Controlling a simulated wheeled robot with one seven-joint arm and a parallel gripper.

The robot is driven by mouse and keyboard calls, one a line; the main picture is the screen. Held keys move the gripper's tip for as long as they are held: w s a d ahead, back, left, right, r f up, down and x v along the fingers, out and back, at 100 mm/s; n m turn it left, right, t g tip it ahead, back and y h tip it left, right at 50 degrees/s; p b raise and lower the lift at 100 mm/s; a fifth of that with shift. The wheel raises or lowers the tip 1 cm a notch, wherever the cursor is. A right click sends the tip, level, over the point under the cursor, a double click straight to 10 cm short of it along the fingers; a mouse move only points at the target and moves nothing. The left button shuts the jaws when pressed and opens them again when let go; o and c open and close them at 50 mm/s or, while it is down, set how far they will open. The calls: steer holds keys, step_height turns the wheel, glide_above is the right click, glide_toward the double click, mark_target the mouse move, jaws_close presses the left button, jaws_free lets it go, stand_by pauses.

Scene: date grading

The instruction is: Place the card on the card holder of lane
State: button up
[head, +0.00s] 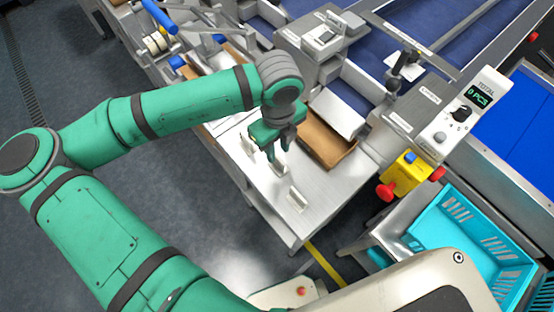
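My gripper (278,152) hangs from my green arm over the metal bench, pointing down. Its dark fingers are small here, and I cannot tell whether they are apart or shut. A small off-white block-like piece (297,198), perhaps a card holder, stands near the bench's front corner, below and right of my gripper. Another thin off-white piece (248,146) shows just left of my gripper; I cannot tell whether it is a card or a holder. No card can be made out clearly between the fingers.
An open brown cardboard box (329,150) lies right of my gripper on the metal bench (262,190). A yellow box with red knobs (405,175) sits at the bench's right side. A turquoise crate (425,230) stands lower right. Grey machine units (320,42) line the back.

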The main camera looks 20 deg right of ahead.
mark_target(278, 158)
steer(key=shift+f, duration=0.3)
steer(key=shift+s+f, duration=0.15)
steer(key=shift+f, duration=0.15)
steer(key=shift+s+a+f, duration=0.1)
steer(key=shift+s+f, duration=0.05)
steer(key=shift+f, duration=1)
steer(key=shift+s+a+f, duration=0.1)
steer(key=shift+f, duration=1)
steer(key=shift+d, duration=0.1)
jaws_close()
